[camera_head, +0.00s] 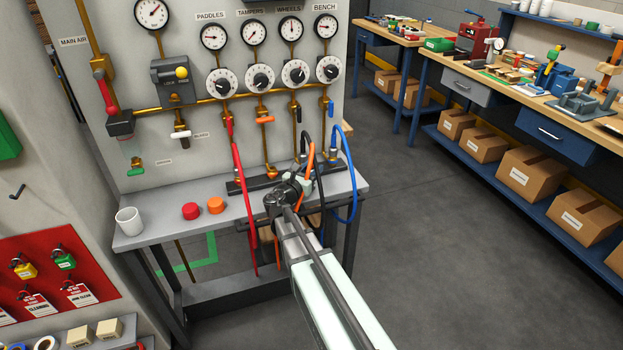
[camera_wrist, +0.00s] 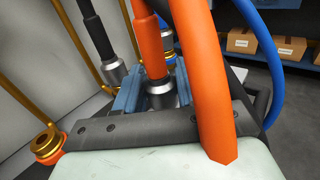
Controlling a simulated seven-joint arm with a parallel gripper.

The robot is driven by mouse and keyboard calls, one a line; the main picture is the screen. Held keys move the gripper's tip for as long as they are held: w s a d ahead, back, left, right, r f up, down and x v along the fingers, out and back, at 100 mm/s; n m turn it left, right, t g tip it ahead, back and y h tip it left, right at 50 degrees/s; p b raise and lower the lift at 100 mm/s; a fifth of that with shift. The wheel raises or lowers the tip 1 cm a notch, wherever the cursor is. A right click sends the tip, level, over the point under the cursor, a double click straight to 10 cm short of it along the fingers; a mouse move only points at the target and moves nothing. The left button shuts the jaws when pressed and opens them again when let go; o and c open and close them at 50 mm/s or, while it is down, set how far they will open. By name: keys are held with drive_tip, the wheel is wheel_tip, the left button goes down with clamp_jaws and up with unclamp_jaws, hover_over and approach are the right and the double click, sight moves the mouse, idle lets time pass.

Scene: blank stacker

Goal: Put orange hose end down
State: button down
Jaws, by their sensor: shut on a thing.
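My gripper (camera_head: 296,182) is over the right part of the grey bench, below the gauge panel. In the wrist view its blue-grey fingers (camera_wrist: 152,88) are shut around the silver fitting of the orange hose end (camera_wrist: 157,92). The orange hose (camera_wrist: 205,85) rises from this fitting and loops down at the right; in the head view part of it (camera_head: 310,160) shows above my gripper. The tip of the hose end is hidden by the gripper body. A brass fitting with an orange collar (camera_wrist: 45,147) is at the lower left of the wrist view.
A red hose (camera_head: 240,180), a black hose (camera_head: 321,190) and a blue hose (camera_head: 349,175) hang near my gripper. A white cup (camera_head: 129,221), red cap (camera_head: 191,211) and orange cap (camera_head: 216,205) stand on the bench's left part (camera_head: 165,232), with free surface around them.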

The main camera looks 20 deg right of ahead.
drive_tip(key=shift+f, duration=1.75)
drive_tip(key=shift+f, duration=0.3)
drive_tip(key=shift+s+f, duration=0.15)
drive_tip(key=shift+f, duration=0.25)
drive_tip(key=c, duration=0.7)
unclamp_jaws()
drive_tip(key=shift+r, duration=0.35)
drive_tip(key=v, duration=1.2)
drive_tip(key=shift+r, duration=0.4)
